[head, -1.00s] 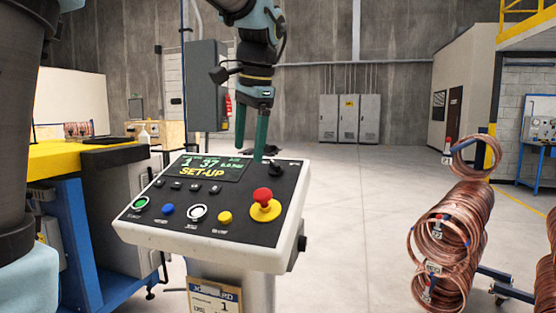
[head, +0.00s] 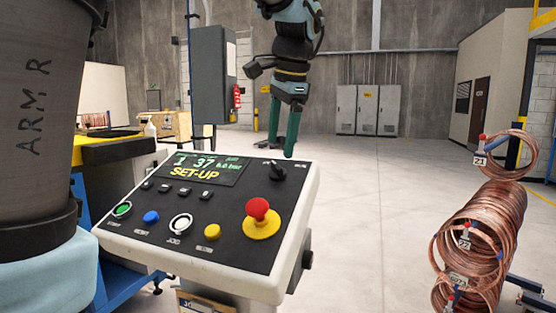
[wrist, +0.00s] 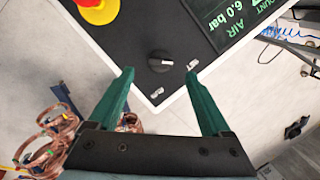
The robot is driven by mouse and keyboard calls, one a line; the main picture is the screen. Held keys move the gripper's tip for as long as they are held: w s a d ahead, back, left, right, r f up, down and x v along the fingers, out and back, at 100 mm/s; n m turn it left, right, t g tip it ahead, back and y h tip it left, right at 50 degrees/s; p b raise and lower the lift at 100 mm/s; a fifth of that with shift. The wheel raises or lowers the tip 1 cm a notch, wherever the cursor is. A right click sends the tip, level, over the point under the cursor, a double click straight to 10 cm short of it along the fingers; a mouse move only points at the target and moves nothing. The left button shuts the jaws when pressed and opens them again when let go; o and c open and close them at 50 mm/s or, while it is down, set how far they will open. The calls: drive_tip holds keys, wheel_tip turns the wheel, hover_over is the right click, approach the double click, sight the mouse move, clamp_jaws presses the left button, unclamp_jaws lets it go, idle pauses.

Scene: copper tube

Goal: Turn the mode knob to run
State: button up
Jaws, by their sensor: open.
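The mode knob is a small black knob (head: 279,172) at the far right corner of the sloped control panel (head: 195,266). The panel's screen (head: 202,168) reads SET-UP in yellow. My gripper (head: 282,149) has green fingers pointing down, apart from each other, just above or behind the knob. In the wrist view the knob (wrist: 160,61) appears between and a little beyond the open fingertips (wrist: 159,73). A light mark shows on its right side, and two small labels sit near it, too small to read. Nothing is between the fingers; contact with the knob is not visible.
A red mushroom button (head: 258,209) on a yellow base stands near the knob. Green, blue, white and yellow buttons line the panel's front. Copper coils (head: 482,235) hang on a rack at the right. The floor between is clear.

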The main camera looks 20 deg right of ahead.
sight(276, 164)
drive_tip(key=x, duration=0.6)
drive_tip(key=shift+p, duration=0.35)
drive_tip(key=shift+c, duration=0.2)
clamp_jaws()
